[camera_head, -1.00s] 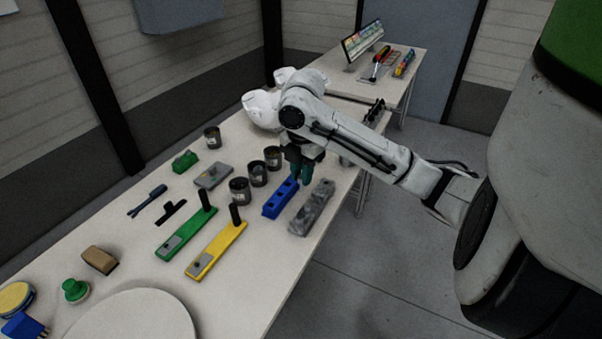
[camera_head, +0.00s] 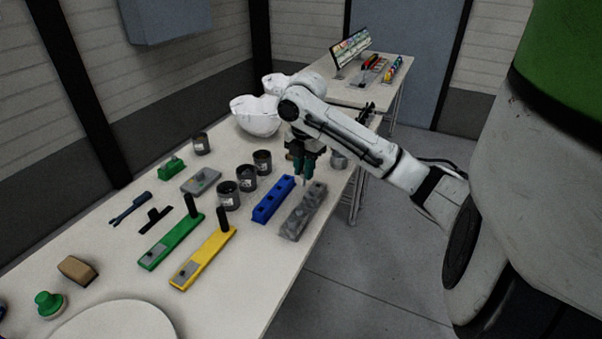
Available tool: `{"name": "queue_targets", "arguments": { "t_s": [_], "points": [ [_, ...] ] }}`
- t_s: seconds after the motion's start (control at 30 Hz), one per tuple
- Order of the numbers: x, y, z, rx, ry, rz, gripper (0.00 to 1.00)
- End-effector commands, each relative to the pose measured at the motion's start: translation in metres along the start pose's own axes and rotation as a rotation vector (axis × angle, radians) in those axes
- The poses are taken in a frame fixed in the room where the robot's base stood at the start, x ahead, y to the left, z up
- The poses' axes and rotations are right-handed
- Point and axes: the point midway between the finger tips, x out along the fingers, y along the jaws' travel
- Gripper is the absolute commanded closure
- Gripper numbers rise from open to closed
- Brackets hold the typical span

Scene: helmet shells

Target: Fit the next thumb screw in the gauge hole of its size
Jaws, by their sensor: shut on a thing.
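My gripper (camera_head: 303,173) is above the far end of the mottled grey block (camera_head: 293,225), which has holes along its top. The fingers are shut on a small thin thing, likely a thumb screw, its lower tip just showing below the fingertips. Its size and head are hidden. The blue block (camera_head: 273,199) with dark holes along its top lies just left of the grey block. I cannot tell whether the held piece touches the grey block.
Several dark tins (camera_head: 228,196) stand left of the blue block. Green (camera_head: 170,243) and yellow (camera_head: 203,259) bars with black upright handles lie nearer. White helmet shells (camera_head: 254,115) stand behind. The table's right edge is close to the grey block.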

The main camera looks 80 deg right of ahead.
Motion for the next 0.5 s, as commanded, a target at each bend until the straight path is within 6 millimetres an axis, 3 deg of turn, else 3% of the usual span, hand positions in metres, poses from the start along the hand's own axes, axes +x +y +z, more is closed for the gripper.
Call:
{"name": "queue_targets", "arguments": {
  "t_s": [0.5],
  "points": [
    [0.026, 0.009, 0.040, 0.003, -0.001, 0.000, 1.00]
  ]
}}
